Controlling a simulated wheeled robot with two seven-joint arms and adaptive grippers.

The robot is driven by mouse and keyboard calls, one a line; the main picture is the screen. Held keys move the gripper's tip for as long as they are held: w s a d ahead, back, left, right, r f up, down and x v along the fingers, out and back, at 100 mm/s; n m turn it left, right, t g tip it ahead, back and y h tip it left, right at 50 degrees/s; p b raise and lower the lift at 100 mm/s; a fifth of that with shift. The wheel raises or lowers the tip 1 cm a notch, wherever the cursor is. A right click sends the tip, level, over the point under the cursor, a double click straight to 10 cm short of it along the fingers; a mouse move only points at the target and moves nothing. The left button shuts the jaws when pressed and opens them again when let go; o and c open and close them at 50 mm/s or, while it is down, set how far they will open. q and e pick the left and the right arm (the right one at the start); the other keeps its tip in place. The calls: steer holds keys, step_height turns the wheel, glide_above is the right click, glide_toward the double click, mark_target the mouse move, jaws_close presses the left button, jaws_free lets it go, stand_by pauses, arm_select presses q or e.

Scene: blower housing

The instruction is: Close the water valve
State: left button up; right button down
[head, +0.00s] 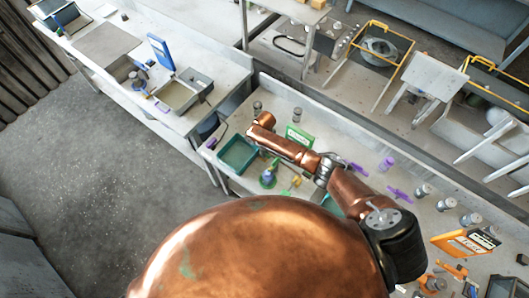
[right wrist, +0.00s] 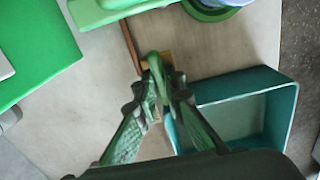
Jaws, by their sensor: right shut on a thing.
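My right arm reaches over the bench in the head view, with the right gripper (head: 262,148) mostly hidden under its copper-coloured end. In the right wrist view the gripper (right wrist: 162,82) is shut on a small green part (right wrist: 154,64). A tan piece (right wrist: 167,62) and a thin brown rod (right wrist: 131,46) lie right by the fingertips. The green part may be the water valve's handle; its full shape is hidden by the fingers, so I cannot tell how it is turned. My left gripper is not in view.
A teal tray (head: 222,152) is close beside the gripper, also in the right wrist view (right wrist: 291,92). Purple parts (head: 388,163) and grey cylinders (head: 423,190) lie further right on the bench.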

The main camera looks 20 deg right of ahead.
steer(key=c, duration=2.3)
jaws_free()
steer(key=shift+r, duration=0.1)
step_height(320, 180, up, 12)
